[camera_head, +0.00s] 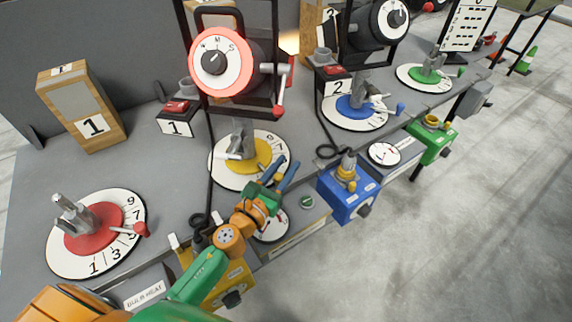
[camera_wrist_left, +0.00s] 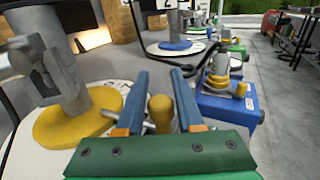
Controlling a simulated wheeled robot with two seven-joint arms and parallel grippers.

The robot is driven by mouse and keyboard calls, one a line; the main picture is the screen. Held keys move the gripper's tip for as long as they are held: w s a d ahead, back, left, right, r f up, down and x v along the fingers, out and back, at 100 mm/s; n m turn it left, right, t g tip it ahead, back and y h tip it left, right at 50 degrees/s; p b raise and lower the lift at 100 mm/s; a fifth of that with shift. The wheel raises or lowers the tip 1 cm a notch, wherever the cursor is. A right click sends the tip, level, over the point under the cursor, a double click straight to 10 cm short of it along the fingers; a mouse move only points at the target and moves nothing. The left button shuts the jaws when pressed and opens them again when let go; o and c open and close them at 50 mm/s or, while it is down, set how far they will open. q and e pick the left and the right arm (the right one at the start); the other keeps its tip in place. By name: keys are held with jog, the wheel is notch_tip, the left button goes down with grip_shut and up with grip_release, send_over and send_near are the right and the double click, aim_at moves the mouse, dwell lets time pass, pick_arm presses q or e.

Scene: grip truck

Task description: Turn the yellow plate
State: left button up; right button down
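The yellow plate (camera_head: 263,150) is a yellow disc on a white numbered dial with a grey post, at the middle of the bench. It also shows at the left of the left wrist view (camera_wrist_left: 52,126). My left gripper (camera_head: 283,168) is at the dial's front right edge. In the left wrist view its two blue fingers (camera_wrist_left: 160,76) are apart, one on each side of a yellow knob (camera_wrist_left: 160,108), with gaps showing. The knob is hidden by the gripper in the head view. My right gripper is not in view.
Similar plates stand on the bench: red (camera_head: 96,222), blue (camera_head: 356,112) and green (camera_head: 428,76). A red-ringed dial (camera_head: 236,62) on a black frame rises behind the yellow plate. A blue box (camera_head: 350,200) hangs at the front edge, right of my gripper.

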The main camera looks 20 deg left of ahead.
aim_at(276, 180)
pick_arm(q)
jog(key=shift+o, duration=1.4)
jog(key=s+b, duration=0.1)
jog(key=s, duration=0.2)
jog(key=s+a, duration=0.1)
jog(key=s, duration=0.2)
jog(key=shift+s+a+f+b, duration=0.1)
jog(key=shift+f+b, duration=0.1)
jog(key=shift+b, duration=0.15)
jog(key=shift+s+r, duration=0.15)
jog(key=shift+s, duration=0.2)
